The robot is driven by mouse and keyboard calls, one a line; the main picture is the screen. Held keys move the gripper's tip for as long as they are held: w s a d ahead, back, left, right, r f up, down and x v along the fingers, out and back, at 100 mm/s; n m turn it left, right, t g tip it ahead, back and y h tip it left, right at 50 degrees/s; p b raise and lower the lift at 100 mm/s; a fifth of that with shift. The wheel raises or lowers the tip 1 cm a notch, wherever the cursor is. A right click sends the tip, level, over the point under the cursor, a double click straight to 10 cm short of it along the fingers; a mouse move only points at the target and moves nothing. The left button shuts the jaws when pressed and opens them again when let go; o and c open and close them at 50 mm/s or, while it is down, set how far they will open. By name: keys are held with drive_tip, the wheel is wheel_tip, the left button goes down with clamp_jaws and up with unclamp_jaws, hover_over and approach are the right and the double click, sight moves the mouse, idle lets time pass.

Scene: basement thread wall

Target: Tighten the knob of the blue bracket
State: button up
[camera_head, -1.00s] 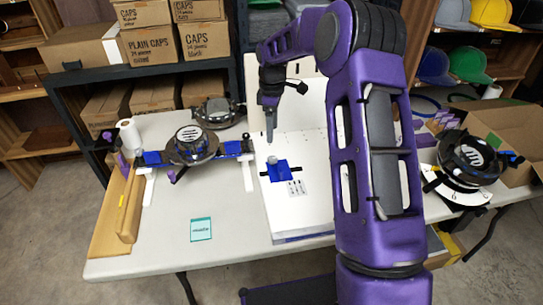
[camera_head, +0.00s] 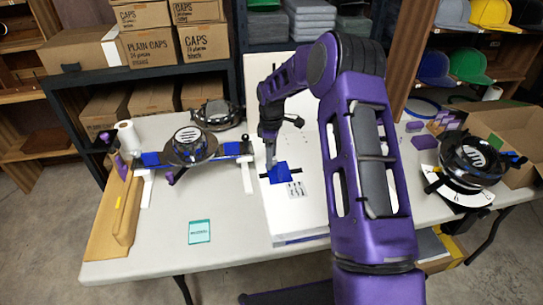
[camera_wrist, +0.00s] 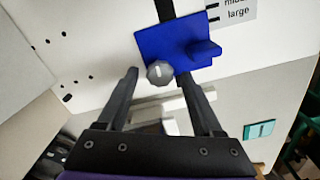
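The blue bracket (camera_head: 280,174) sits on the white board, across a black slot. In the wrist view the bracket (camera_wrist: 178,40) is a blue plate with a raised lug at its right. Its grey round knob (camera_wrist: 160,73) stands at the plate's lower left edge, with a pale mark on its face. My gripper (camera_wrist: 167,79) is open, its two black fingers apart, with the knob between the fingertips and nearer the left one. I cannot tell whether either finger touches it. In the head view my gripper (camera_head: 271,163) is just above the bracket, and the knob is not clearly seen.
The white board (camera_head: 300,215) has printed size labels beside the slot. A dark round cap fixture (camera_head: 190,147) on a blue-clamped bar stands to the left. A teal card (camera_head: 200,232) lies on the table. Another cap fixture (camera_head: 468,160) and an open cardboard box (camera_head: 510,135) are at right.

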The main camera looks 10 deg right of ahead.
clamp_jaws()
drive_tip(key=shift+m, duration=0.3)
drive_tip(key=m, duration=0.8)
drive_tip(key=shift+w, duration=0.1)
drive_tip(key=m, duration=0.4)
drive_tip(key=shift+p, duration=0.35)
drive_tip(key=shift+d+m, duration=0.1)
drive_tip(key=shift+m, duration=1.8)
